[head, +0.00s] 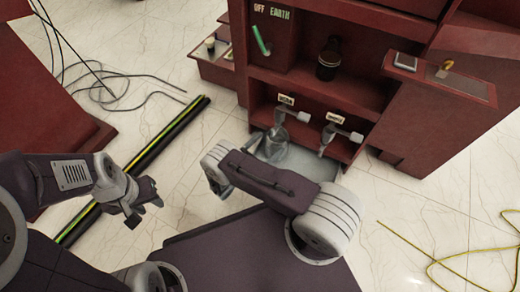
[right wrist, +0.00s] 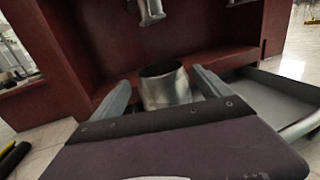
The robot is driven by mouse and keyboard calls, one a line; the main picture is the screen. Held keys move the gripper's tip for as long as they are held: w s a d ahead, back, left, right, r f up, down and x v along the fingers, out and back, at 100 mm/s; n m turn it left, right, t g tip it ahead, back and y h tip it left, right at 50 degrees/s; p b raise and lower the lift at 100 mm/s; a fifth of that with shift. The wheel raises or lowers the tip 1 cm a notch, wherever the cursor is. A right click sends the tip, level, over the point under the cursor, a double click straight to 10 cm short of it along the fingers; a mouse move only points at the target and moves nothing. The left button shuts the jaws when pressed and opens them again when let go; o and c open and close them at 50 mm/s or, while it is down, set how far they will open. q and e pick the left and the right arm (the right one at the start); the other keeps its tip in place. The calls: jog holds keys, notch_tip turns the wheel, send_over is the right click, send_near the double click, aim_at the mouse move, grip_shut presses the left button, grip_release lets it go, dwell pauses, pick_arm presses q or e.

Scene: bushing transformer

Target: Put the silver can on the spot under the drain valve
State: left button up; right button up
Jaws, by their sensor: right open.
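The silver can (right wrist: 165,85) stands upright with an open top between the two fingers of my right gripper (right wrist: 166,88) in the right wrist view. The fingers are apart on either side of it, and the gripper body hides its base. In the head view the can (head: 273,151) shows partly behind my right arm, near the left drain valve (head: 284,124). That valve (right wrist: 150,12) shows above and behind the can in the wrist view. A second valve (head: 330,136) is to the right. My left gripper (head: 145,210) is empty, its fingers apart. The marked spot is not discernible.
The dark red cabinet (head: 410,115) surrounds the valves, with a brown bottle (head: 329,60) on a shelf above. A grey metal tray (right wrist: 275,105) lies right of the can. A black-and-yellow bar (head: 165,138), black cables (head: 110,85) and a yellow cord (head: 440,262) lie on the floor.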

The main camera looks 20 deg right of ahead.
jog(key=v, duration=0.6)
jog(key=shift+p, duration=0.45)
jog(key=shift+a, duration=0.1)
